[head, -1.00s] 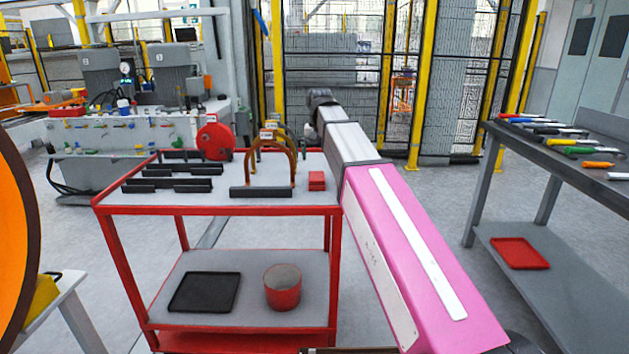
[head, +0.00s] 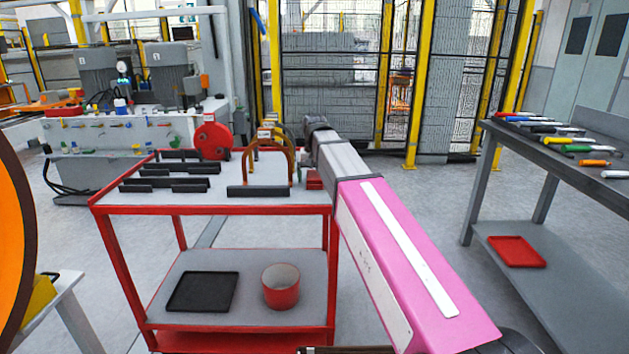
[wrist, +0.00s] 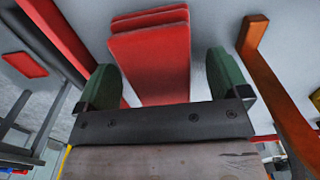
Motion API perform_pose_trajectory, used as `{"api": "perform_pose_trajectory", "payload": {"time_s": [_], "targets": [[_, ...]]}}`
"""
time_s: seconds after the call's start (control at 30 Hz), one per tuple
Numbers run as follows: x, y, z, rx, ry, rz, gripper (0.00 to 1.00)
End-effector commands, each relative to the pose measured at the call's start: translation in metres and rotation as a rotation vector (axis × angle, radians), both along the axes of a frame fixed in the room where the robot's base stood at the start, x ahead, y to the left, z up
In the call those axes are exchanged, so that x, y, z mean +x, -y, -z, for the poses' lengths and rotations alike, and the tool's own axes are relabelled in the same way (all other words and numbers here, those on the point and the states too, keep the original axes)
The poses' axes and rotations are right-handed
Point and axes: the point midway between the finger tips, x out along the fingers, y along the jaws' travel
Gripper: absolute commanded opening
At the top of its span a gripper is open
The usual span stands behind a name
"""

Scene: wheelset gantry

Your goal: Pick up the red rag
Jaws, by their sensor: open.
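The red rag (head: 314,180) is a small folded stack on the right end of the red cart's grey top shelf (head: 215,198). My pink and grey arm partly hides it in the head view. In the wrist view the rag (wrist: 150,60) shows large, as several folded layers. My gripper (wrist: 162,62) is open, with one green finger on each side of the rag and a gap at both sides. The rag reaches down towards the dark palm plate; I cannot tell whether it touches.
An orange arched bracket (head: 270,160) stands left of the rag; an orange bar (wrist: 275,85) is close to the right finger in the wrist view. Dark angle bars (head: 170,185) lie further left. A grey tool bench (head: 570,150) stands at right, with open floor between.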

Motion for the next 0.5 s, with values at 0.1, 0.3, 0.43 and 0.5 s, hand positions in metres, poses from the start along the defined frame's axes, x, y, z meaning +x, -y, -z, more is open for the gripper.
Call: {"api": "perform_pose_trajectory", "payload": {"time_s": [0.1,0.3,0.43,0.5], "targets": [[0.0,0.0001,-0.0003,0.0,0.0,0.0,0.74],[0.0,0.0001,-0.0004,0.0,0.0,0.0,0.4],[0.0,0.0001,-0.0005,0.0,0.0,0.0,0.4],[0.0001,0.0001,-0.0011,0.0,0.0,0.0,0.4]]}}
